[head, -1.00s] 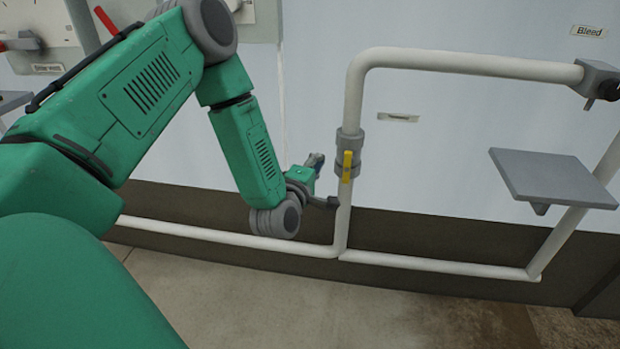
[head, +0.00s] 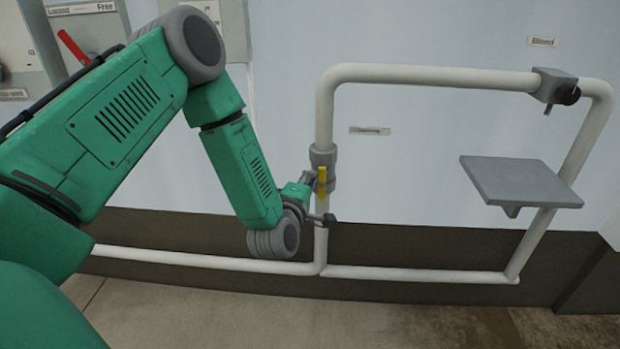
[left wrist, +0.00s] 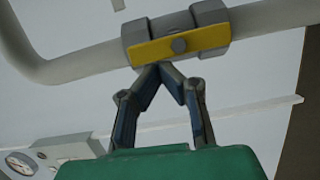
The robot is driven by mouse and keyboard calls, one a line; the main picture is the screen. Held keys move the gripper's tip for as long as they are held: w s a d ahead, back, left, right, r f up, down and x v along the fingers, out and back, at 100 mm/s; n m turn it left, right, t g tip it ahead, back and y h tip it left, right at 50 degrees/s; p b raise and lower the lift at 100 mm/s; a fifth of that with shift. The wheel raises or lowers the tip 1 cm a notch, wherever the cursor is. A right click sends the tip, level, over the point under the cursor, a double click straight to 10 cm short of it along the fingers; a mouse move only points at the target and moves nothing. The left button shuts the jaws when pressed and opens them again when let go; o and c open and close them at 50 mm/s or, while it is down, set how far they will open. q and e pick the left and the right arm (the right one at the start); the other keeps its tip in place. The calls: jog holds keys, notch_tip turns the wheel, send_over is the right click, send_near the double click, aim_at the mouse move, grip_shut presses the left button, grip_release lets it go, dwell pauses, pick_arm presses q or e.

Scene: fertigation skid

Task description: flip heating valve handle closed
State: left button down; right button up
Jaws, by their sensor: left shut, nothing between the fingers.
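The yellow valve handle (head: 321,182) is on a grey valve body (head: 323,157) in the left vertical white pipe (head: 324,110). The handle lies along the pipe. The shut, empty fingers of my left gripper (left wrist: 161,68) meet at the handle's lower edge. I cannot tell whether they touch it. My right gripper is not in view.
A grey shelf plate (head: 520,182) sticks out at the right, below another fitting with a black knob (head: 568,95). A red lever (head: 72,46) is at upper left. A low horizontal pipe (head: 190,260) runs near the floor. A gauge (left wrist: 20,163) shows in the left wrist view.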

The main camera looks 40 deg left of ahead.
pick_arm(q)
jog(key=shift+w+d+r+m+p, duration=0.1)
jog(key=shift+d+r+m+p, duration=0.1)
jog(key=shift+m+p, duration=0.4)
jog(key=m+p, duration=0.2)
jog(key=d+m+g+p, duration=0.1)
jog(key=m+p, duration=0.1)
jog(key=w+r+m+p, duration=0.1)
jog(key=p, duration=0.1)
jog(key=shift+d+m+g, duration=0.35)
jog(key=shift+m+g, duration=0.05)
jog(key=m+p, duration=0.1)
jog(key=d+m+g+y+p, duration=0.1)
jog(key=m, duration=0.1)
jog(key=shift+w+d+f+m+p, duration=0.1)
jog(key=shift+w+m+p, duration=0.2)
jog(key=shift+w, duration=0.05)
jog(key=shift+w+d+f+m+p, duration=0.15)
jog(key=shift+d+m+p, duration=0.15)
jog(key=shift+m, duration=0.5)
jog(key=shift+w+d+f+m+g+y+p, duration=0.15)
jog(key=shift+m+g+y, duration=0.1)
jog(key=shift+m, duration=0.2)
jog(key=shift+d+f+m+g+y+p, duration=0.15)
jog(key=shift+m+g+y, duration=0.1)
jog(key=shift+m, duration=0.2)
jog(key=shift+f, duration=0.1)
jog(key=shift+w, duration=0.1)
